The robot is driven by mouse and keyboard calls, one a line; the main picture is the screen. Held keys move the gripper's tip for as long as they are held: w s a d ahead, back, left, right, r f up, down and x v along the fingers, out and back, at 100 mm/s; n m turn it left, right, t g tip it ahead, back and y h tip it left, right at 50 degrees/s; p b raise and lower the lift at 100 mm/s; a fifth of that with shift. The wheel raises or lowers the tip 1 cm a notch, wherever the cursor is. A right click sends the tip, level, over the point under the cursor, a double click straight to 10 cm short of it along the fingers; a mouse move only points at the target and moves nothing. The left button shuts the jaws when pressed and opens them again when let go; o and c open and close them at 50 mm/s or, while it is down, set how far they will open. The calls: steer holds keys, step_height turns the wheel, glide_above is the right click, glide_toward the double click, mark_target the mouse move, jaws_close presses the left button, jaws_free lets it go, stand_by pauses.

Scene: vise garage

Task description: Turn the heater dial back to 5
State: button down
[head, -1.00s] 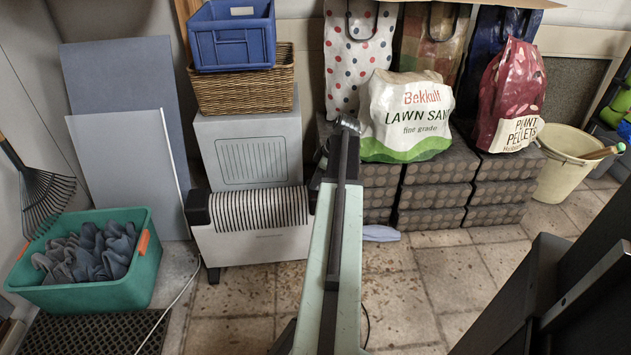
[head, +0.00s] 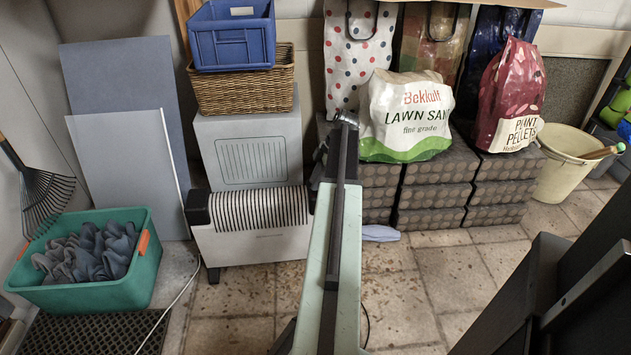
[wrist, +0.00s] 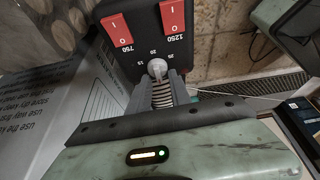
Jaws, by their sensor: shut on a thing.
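The white heater (head: 250,243) stands on the floor left of my arm in the head view, with a slotted top and dark ends. In the wrist view its black control panel (wrist: 133,58) carries a light grey dial (wrist: 157,66) with small numbers around it, among them 15, 20 and 25. My gripper (wrist: 160,76) is shut on the dial, its ribbed fingers on either side. I cannot tell exactly which number the dial points to. The head view does not show the dial or my fingertips; my arm stands in front there.
Two red switches marked 750 (wrist: 115,31) and 1250 (wrist: 172,16) sit on the panel near the dial. Behind the heater is a grey cabinet (head: 250,150) with a basket on it.

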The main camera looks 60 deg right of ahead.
steer(key=shift+s+d, duration=0.1)
steer(key=shift+d, duration=0.1)
steer(key=c, duration=1.2)
jaws_free()
steer(key=shift+f, duration=0.1)
steer(key=shift+o, duration=0.2)
steer(key=shift+r+p, duration=0.25)
steer(key=shift+p, duration=0.05)
steer(key=p+v, duration=0.6)
steer(key=v, duration=0.1)
steer(key=shift+p, duration=0.3)
steer(key=shift+r, duration=0.15)
